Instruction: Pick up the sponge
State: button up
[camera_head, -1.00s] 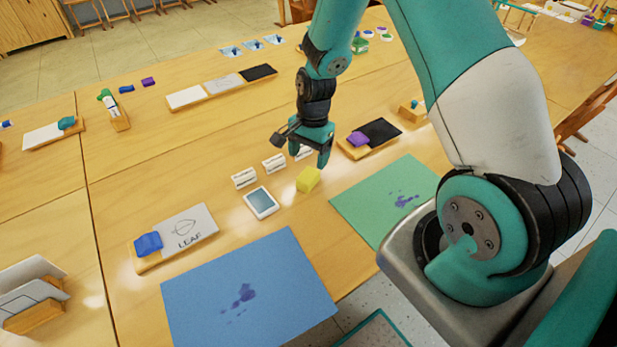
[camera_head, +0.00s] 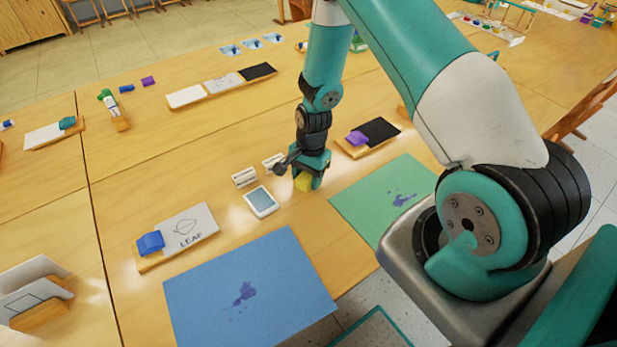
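The yellow sponge (camera_head: 303,183) is on the wooden table, between the small grey-screened device and the green sheet. My gripper (camera_head: 306,181) points down right over it, with its fingers at the sponge's level. The fingers hide much of the sponge. I cannot tell whether they are spread around it or pressed on it.
A white device (camera_head: 262,201) and white blocks (camera_head: 244,177) stand close to the left. A green sheet (camera_head: 372,214) and a blue sheet (camera_head: 205,307) with stains lie in front. A tray with a purple item (camera_head: 357,138) is to the right. A LEAF card (camera_head: 188,226) is left.

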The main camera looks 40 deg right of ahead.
aim_at(307, 174)
jog(key=c, duration=0.5)
jog(key=shift+c, duration=0.2)
notch_tip(307, 174, up, 20)
jog(key=shift+b, duration=0.4)
